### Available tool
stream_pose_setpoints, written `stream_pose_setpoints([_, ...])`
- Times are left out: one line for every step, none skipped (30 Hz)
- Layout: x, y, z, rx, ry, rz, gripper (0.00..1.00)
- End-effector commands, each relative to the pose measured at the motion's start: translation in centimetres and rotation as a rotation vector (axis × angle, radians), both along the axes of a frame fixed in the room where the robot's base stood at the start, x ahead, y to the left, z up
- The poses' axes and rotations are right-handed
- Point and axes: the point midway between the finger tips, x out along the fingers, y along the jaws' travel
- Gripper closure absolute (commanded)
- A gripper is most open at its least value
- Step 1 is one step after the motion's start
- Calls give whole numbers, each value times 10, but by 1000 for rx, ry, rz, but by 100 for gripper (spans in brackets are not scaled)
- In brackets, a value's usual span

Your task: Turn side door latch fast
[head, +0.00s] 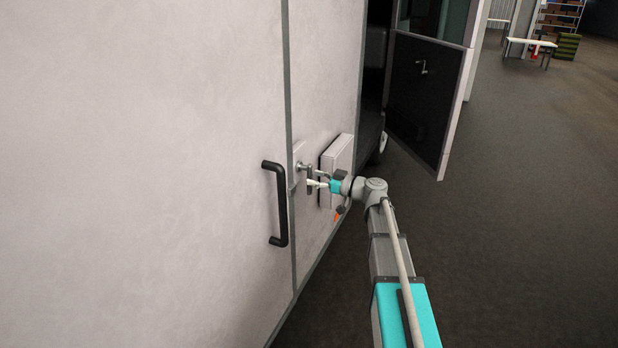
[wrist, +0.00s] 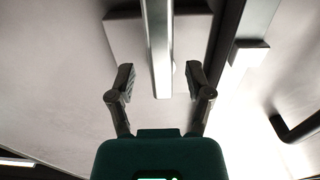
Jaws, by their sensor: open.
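The side door latch (head: 309,173) is a grey metal lever on a pale mounting plate, right of the door seam in the head view. Its lever hangs roughly downward there. In the wrist view the latch lever (wrist: 160,45) runs from the top edge down to between my fingers. My gripper (head: 315,184) is at the latch in the head view, partly overlapping it. The wrist view shows my gripper (wrist: 160,80) open, one finger on each side of the lever, with gaps on both sides. The pale side door (head: 200,120) looks closed or nearly flush.
A black pull handle (head: 281,205) is left of the seam; it also shows in the wrist view (wrist: 301,126). A pale box (head: 337,160) juts from the wall right of the latch. An open dark door (head: 420,100) stands farther back.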

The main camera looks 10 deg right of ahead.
Motion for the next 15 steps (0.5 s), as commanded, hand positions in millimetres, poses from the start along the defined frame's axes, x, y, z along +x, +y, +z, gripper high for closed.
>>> stream_pose_setpoints([4,5,0,0,0,1,34])
stream_pose_setpoints([6,7,0,0,0,1,34])
stream_pose_setpoints([7,10,0,0,0,1,34])
stream_pose_setpoints([9,11,0,0,0,1,34])
stream_pose_setpoints([9,13,0,0,0,1,34])
stream_pose_setpoints([10,14,0,0,0,1,34])
stream_pose_setpoints([11,15,0,0,0,1,34])
stream_pose_setpoints([11,16,0,0,0,1,34])
stream_pose_setpoints([12,16,0,0,0,0,34])
stream_pose_setpoints([12,17,0,0,0,0,34])
stream_pose_setpoints([12,17,0,0,0,0,34])
stream_pose_setpoints([12,17,0,0,0,0,34])
stream_pose_setpoints([12,17,0,0,0,0,34])
stream_pose_setpoints([12,17,0,0,0,0,34])
stream_pose_setpoints([12,17,0,0,0,0,34])
